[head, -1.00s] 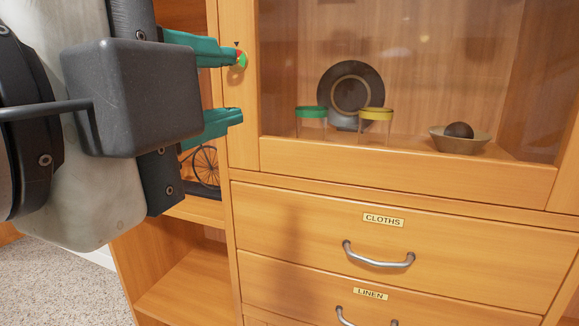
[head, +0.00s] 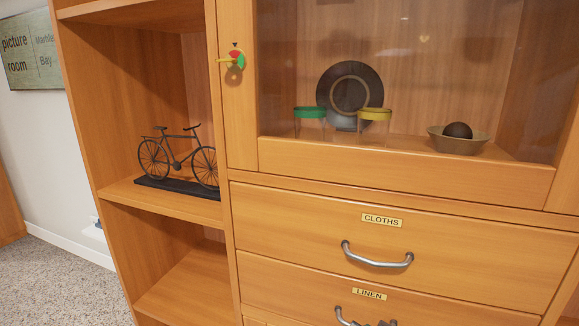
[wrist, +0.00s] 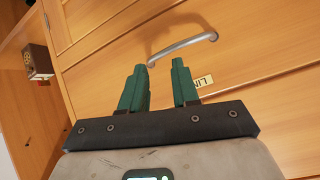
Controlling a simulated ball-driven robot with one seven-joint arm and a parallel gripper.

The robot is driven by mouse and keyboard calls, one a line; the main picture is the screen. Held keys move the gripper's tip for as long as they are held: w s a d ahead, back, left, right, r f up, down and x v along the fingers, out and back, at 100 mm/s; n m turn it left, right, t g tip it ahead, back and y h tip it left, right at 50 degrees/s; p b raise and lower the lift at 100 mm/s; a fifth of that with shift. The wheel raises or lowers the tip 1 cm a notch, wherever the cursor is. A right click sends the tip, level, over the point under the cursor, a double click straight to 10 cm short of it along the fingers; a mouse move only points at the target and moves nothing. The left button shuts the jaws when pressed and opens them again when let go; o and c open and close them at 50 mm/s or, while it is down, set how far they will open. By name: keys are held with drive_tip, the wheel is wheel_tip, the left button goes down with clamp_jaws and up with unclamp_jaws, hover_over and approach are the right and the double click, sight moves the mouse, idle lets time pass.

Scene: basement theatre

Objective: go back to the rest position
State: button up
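My gripper (wrist: 159,66) shows in the wrist view with its two green fingers apart and nothing between them. It is in front of the drawer fronts, with a curved metal handle (wrist: 183,47) beyond the fingertips and part of the linen label (wrist: 203,82) to the right. In the head view the arm no longer covers the cabinet; a small dark shape at the bottom edge, by the linen handle, is too cut off to identify.
The cabinet has a dial (head: 236,60) with a yellow lever pointing left. Behind glass are a dark plate (head: 350,85), green-lidded (head: 310,113) and yellow-lidded (head: 375,115) containers and a bowl (head: 457,143). A bicycle model (head: 178,158) stands on the left shelf. The drawers (head: 320,215) are shut.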

drive_tip(key=s+d+f+n+g, duration=0.25)
drive_tip(key=s+d+f, duration=0.3)
drive_tip(key=f, duration=0.35)
drive_tip(key=s+d+f+n+g+y, duration=0.2)
drive_tip(key=s+d+f+g, duration=0.15)
drive_tip(key=s+f, duration=0.6)
drive_tip(key=s+d+f+n+g+y, duration=0.25)
drive_tip(key=s+d+f, duration=0.35)
drive_tip(key=s, duration=0.6)
wheel_tip(320, 180, up, 19)
drive_tip(key=a+p, duration=0.1)
drive_tip(key=p, duration=1.8)
drive_tip(key=shift+s+a+f+h+p, duration=0.15)
drive_tip(key=shift+h+p, duration=0.2)
drive_tip(key=shift+p, duration=0.05)
